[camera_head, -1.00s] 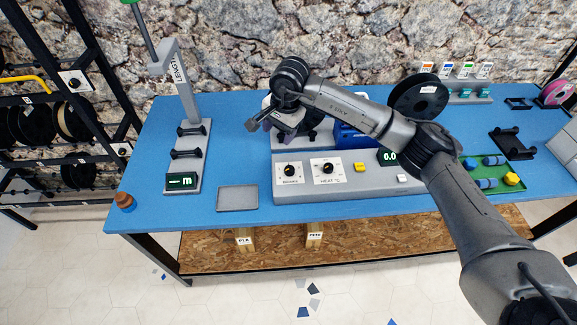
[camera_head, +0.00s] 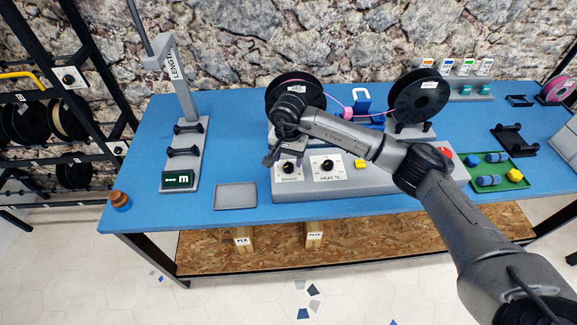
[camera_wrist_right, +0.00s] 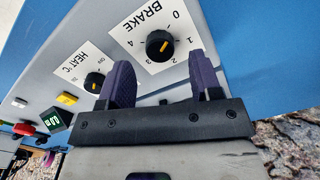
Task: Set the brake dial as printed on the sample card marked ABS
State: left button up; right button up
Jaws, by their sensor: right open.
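The brake dial (camera_head: 289,168) is a black knob on a white plate at the left end of the grey console. In the right wrist view the brake dial (camera_wrist_right: 159,45) has scale marks 0 to 4 around it; its yellow pointer line is too small to read surely. Several sample cards (camera_head: 447,66) with coloured patches stand at the back right; their lettering is too small to read. My right gripper (camera_head: 269,160) is just beside the dial. In the wrist view its open purple fingers (camera_wrist_right: 160,82) are either side of the dial's lower area, apart from the knob. My left gripper is out of view.
The heat dial (camera_head: 327,167) and yellow button (camera_head: 360,164) are to the right on the console. Two black spools (camera_head: 415,98) stand behind it. An empty grey tray (camera_head: 236,196) lies left; a green tray (camera_head: 515,184) lies right. Blue table between is free.

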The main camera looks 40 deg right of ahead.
aim_at(289, 165)
jog(key=shift+f+b, duration=0.3)
jog(key=shift+f, duration=1.4)
jog(key=shift+c, duration=0.3)
jog(key=c, duration=0.9)
jog(key=shift+o, duration=0.2)
